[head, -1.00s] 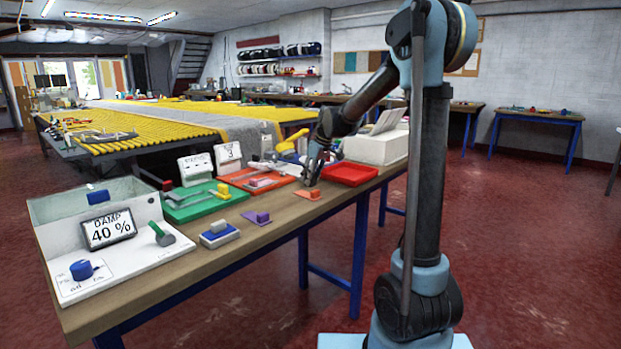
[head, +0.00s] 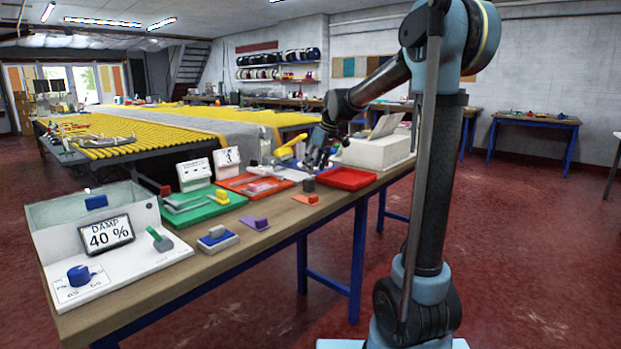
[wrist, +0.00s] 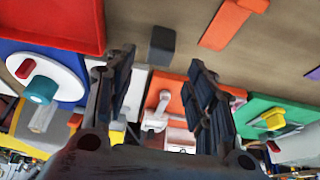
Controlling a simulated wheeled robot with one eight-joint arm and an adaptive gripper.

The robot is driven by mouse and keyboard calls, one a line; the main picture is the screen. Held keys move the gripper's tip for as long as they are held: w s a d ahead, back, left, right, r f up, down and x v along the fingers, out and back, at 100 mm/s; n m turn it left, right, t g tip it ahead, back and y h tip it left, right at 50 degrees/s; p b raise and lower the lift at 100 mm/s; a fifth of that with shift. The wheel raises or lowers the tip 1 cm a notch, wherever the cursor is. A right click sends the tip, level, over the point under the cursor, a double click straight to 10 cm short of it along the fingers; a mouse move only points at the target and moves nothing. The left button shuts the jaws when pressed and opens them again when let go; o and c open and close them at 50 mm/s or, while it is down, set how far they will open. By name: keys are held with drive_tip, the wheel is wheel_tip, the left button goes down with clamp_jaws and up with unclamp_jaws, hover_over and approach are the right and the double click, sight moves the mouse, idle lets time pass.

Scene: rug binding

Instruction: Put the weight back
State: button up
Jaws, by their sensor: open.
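A small dark grey block (head: 309,185), which looks like the weight, stands on the wooden bench (head: 290,218). It is between the red tray (head: 372,181) and a flat orange piece (head: 306,200). My gripper (head: 318,160) is above and behind the block, apart from it. In the wrist view my gripper (wrist: 160,75) is open, with nothing between its fingers. The dark block (wrist: 161,45) shows there beyond the fingertips, clear of both.
An orange tray (head: 242,180) and a green tray (head: 192,214) lie to the left. A purple piece (head: 255,223) and a blue-topped block (head: 217,238) sit along the front edge. A white box (head: 375,153) stands behind the red tray.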

drive_tip(key=v, duration=0.5)
drive_tip(key=s+d+f+m+h, duration=0.1)
drive_tip(key=s+d+f+m, duration=0.25)
drive_tip(key=s+d, duration=0.45)
drive_tip(key=s+d+f+m+h, duration=0.15)
drive_tip(key=s+d+f, duration=0.35)
drive_tip(key=s, duration=0.7)
drive_tip(key=s+d+f+m, duration=0.2)
drive_tip(key=s+d+f, duration=0.1)
drive_tip(key=s+f, duration=0.4)
drive_tip(key=s+d+f+m, duration=0.3)
drive_tip(key=s+f, duration=0.5)
drive_tip(key=s, duration=0.3)
drive_tip(key=shift+d+f+g+h, duration=0.15)
drive_tip(key=shift+d+g+h, duration=0.25)
drive_tip(key=shift+d, duration=0.3)
drive_tip(key=shift+w, duration=0.1)
